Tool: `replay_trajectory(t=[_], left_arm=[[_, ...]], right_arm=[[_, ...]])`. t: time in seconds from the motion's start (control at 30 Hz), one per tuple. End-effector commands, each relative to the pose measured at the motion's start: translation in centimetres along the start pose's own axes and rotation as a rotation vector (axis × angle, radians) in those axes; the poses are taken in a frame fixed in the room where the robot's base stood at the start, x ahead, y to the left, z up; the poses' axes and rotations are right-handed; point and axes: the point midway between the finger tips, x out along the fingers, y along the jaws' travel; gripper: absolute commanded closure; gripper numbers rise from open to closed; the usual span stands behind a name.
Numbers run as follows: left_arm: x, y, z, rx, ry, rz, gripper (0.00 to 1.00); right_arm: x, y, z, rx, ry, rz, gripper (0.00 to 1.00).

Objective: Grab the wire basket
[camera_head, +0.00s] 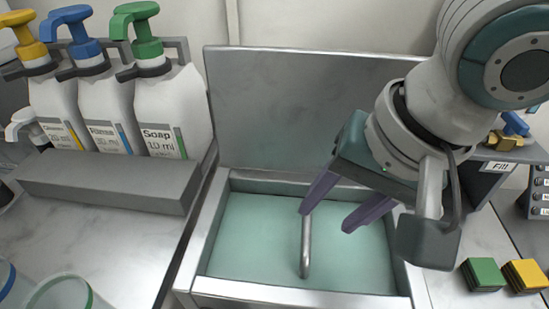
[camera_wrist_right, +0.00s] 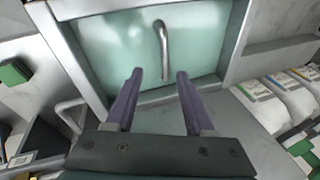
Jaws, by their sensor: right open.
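I do not see a clear wire basket. An open metal bin (camera_head: 205,240) with a pale green inside stands in the middle of the head view. A bent metal rod, like a handle, (camera_head: 306,245) stands in it; it also shows in the right wrist view (camera_wrist_right: 163,50). Whether the rod belongs to a basket I cannot tell. My right gripper (camera_head: 326,218) is over the bin, its purple fingers apart and empty. In the right wrist view the rod lies beyond the fingertips (camera_wrist_right: 160,74), between their lines. My left gripper is not in view.
A raised metal lid (camera_head: 310,110) stands behind the bin. On the left are several pump bottles (camera_head: 165,110) behind a grey ledge (camera_head: 110,182) and a clear cup (camera_head: 62,294). Green (camera_head: 483,274) and yellow (camera_head: 526,275) blocks lie at right.

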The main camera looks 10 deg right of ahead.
Motion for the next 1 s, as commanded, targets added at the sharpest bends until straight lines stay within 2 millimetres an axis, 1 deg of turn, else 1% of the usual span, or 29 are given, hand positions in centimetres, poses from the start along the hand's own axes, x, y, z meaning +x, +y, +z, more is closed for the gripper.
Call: replay_trajectory(t=[0.03, 0.23, 0.4, 0.5, 0.6, 0.8, 1.0], left_arm=[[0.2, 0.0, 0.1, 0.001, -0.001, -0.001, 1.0], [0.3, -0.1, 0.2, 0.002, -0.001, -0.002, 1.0], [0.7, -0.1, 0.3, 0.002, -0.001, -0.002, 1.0], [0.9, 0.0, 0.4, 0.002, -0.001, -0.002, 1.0], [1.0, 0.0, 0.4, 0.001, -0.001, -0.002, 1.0], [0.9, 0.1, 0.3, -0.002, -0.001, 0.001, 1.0], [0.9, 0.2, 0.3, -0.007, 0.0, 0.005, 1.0]], right_arm=[[0.8, 0.0, 0.0, 0.0, 0.0, 0.001, 0.46], [2.5, -0.2, 0.2, -0.003, -0.001, 0.0, 0.46], [5.3, -0.7, 0.8, -0.004, 0.0, 0.001, 0.46], [6.5, -0.6, 0.8, -0.004, 0.001, 0.001, 0.46], [6.9, -0.6, 0.8, -0.005, 0.001, 0.0, 0.46], [6.8, -0.6, 0.8, -0.005, 0.001, -0.001, 0.46], [6.8, -0.6, 0.8, -0.004, 0.001, -0.001, 0.69]])
